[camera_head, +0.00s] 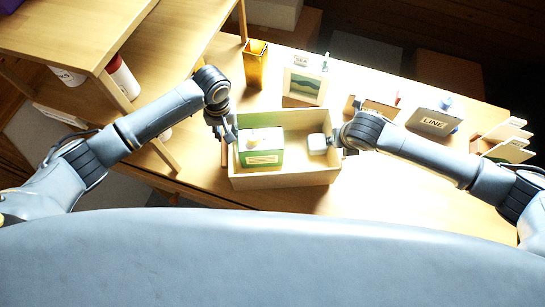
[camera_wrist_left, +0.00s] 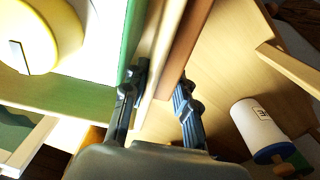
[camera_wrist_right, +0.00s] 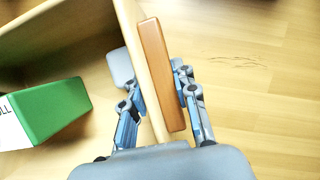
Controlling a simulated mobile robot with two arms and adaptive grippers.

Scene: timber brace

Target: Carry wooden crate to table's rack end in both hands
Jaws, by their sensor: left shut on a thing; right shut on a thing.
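The pale wooden crate (camera_head: 285,180) is near the table's front edge, left of the table's middle. A green and white box (camera_head: 261,150) and a small white block (camera_head: 317,144) are inside it. My left gripper (camera_head: 229,134) is shut on the crate's left wall, and the left wrist view shows that wall with its brown handle strip (camera_wrist_left: 187,45) between the fingers (camera_wrist_left: 158,98). My right gripper (camera_head: 341,143) is shut on the right wall, with its brown handle strip (camera_wrist_right: 161,75) between the fingers (camera_wrist_right: 163,108). Whether the crate touches the table (camera_head: 400,205) is unclear.
A wooden shelf unit (camera_head: 60,30) stands at the left. Behind the crate are an amber vase (camera_head: 256,65) and a picture card (camera_head: 304,86). A LINE box (camera_head: 433,121) and a wooden rack with cards (camera_head: 505,140) are at the right. The front right is clear.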

